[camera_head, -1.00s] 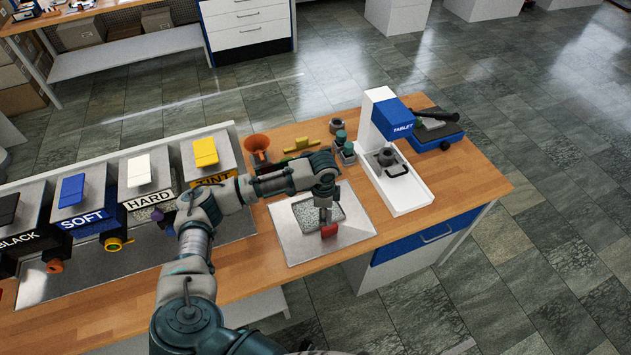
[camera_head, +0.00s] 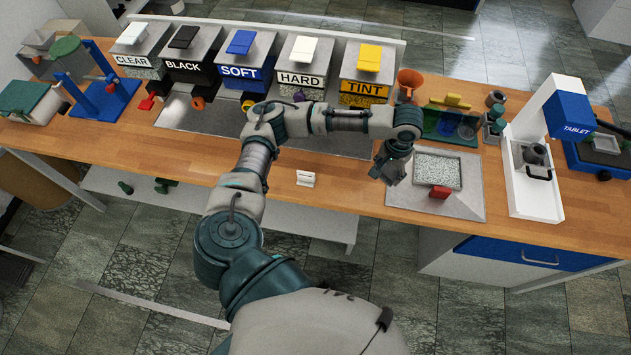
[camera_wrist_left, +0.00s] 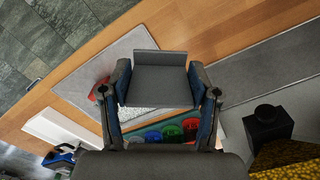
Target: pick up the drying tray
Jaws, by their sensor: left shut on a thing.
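A shallow square tray of pale speckled granules (camera_head: 438,154), which I take to be the drying tray, lies on a grey metal plate (camera_head: 470,206) on the wooden bench. A red block (camera_head: 440,192) is at its near edge. My left gripper (camera_head: 388,172) is just left of the tray, above the bench and apart from the tray. It is shut on a grey flat-sided thing (camera_wrist_left: 160,78), seen between the fingers in the left wrist view; its full shape is hard to tell. The granules (camera_wrist_left: 135,113) show partly behind it there. My right gripper is not in view.
A white and blue TABLET press (camera_head: 535,185) stands right of the plate. Labelled dispensers, such as TINT (camera_head: 365,87), line the back. A small white piece (camera_head: 305,178) is left on clear bench.

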